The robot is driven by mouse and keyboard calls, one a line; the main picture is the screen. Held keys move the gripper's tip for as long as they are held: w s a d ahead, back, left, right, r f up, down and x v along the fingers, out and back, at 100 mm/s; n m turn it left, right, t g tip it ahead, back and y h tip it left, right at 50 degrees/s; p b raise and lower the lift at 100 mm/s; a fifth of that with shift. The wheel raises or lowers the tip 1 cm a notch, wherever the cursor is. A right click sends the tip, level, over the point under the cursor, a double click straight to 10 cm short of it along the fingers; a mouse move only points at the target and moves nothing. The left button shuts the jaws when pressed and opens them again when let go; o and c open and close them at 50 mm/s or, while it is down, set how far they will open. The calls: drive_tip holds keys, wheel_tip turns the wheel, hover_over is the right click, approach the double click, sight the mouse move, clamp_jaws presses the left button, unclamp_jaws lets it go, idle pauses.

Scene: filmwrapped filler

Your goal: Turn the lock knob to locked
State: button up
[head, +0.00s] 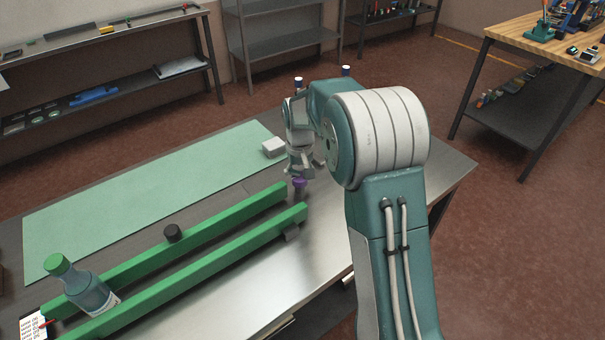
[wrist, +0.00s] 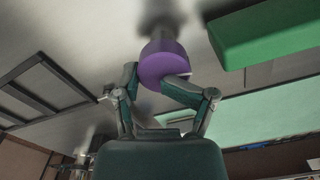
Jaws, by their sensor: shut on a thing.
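A purple knob (head: 299,183), which looks like the lock knob, stands at the far right end of the green rails in the head view. It also shows large in the wrist view (wrist: 163,62), with a dark part beyond it. My gripper (wrist: 152,82) has its two fingers closed on the sides of the knob. In the head view my gripper (head: 302,174) reaches down to the knob from above, and my arm hides part of the table. No marking shows which way the knob is turned.
A green-capped bottle (head: 88,290) stands at the left end. A pale block (head: 274,147) lies near my gripper on the green mat (head: 140,185).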

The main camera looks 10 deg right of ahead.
drive_tip(key=m, duration=0.4)
drive_tip(key=shift+s+a+f+m, duration=0.2)
drive_tip(key=shift+a+m, duration=0.05)
drive_tip(key=shift+m, duration=0.05)
drive_tip(key=m, duration=0.3)
drive_tip(key=shift+m, duration=0.4)
drive_tip(key=m, duration=0.4)
drive_tip(key=shift+r, duration=0.15)
drive_tip(key=shift+w+d+r+m, duration=0.1)
drive_tip(key=shift+w+m, duration=0.05)
drive_tip(key=shift+m, duration=1.45)
drive_tip(key=o, duration=0.8)
drive_tip(key=shift+o, duration=0.9)
drive_tip(key=shift+w, duration=0.1)
drive_tip(key=shift+s+d, duration=0.1)
drive_tip(key=shift+s, duration=0.1)
